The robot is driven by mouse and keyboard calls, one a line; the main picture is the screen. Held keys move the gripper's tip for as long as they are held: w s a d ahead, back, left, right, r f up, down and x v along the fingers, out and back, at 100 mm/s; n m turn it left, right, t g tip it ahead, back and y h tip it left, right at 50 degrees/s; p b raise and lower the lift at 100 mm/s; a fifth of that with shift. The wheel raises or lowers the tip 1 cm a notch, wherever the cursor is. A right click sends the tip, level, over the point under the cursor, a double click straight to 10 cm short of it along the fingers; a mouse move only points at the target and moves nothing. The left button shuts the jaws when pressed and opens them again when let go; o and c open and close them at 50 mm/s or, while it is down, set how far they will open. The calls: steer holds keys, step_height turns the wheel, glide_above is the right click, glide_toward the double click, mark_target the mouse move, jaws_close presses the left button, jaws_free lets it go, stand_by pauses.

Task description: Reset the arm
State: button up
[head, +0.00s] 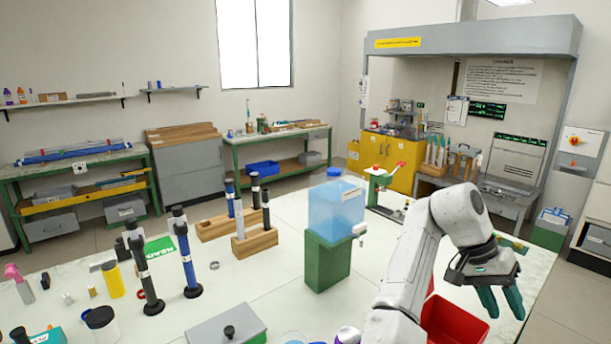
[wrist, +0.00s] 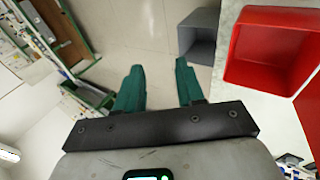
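My gripper (head: 501,302) hangs at the end of my raised, bent arm on the right side of the head view, above the table's right edge. In the wrist view its two green fingers (wrist: 158,82) stand apart with nothing between them, and floor shows through the gap. The rod blanks (head: 188,255) are on the table at the left: dark and blue rods stand upright on round bases. More rods stand in wooden blocks (head: 255,242) near the middle. My gripper is well away from all of them.
A red bin (head: 455,322) lies below my gripper, partly behind my arm; it also shows in the wrist view (wrist: 238,70). A blue water tank (head: 336,207) on a green stand (head: 327,262) is left of my arm. A grey lidded box (head: 226,328) sits at the front.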

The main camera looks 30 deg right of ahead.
steer(key=s+a+f+n+t+h+b, duration=0.1)
steer(key=a+f+n+t+h, duration=0.2)
steer(key=f, duration=0.6)
steer(key=a+f+n+t+h+b, duration=0.1)
steer(key=a+f+n+t, duration=0.1)
steer(key=a+f+n, duration=0.45)
steer(key=s+a+f+n+t+y+b, duration=0.1)
steer(key=s+a+f+n+y, duration=0.2)
steer(key=a+f, duration=0.3)
steer(key=s+a+f+n+t+y, duration=0.1)
steer(key=s+a+f, duration=0.4)
steer(key=a, duration=0.9)
step_height(320, 180, down, 3)
steer(key=shift+r+n+t+y+b, duration=0.2)
steer(key=shift+n+t+y+b, duration=0.15)
steer(key=shift+n+y, duration=0.7)
steer(key=shift+d, duration=0.1)
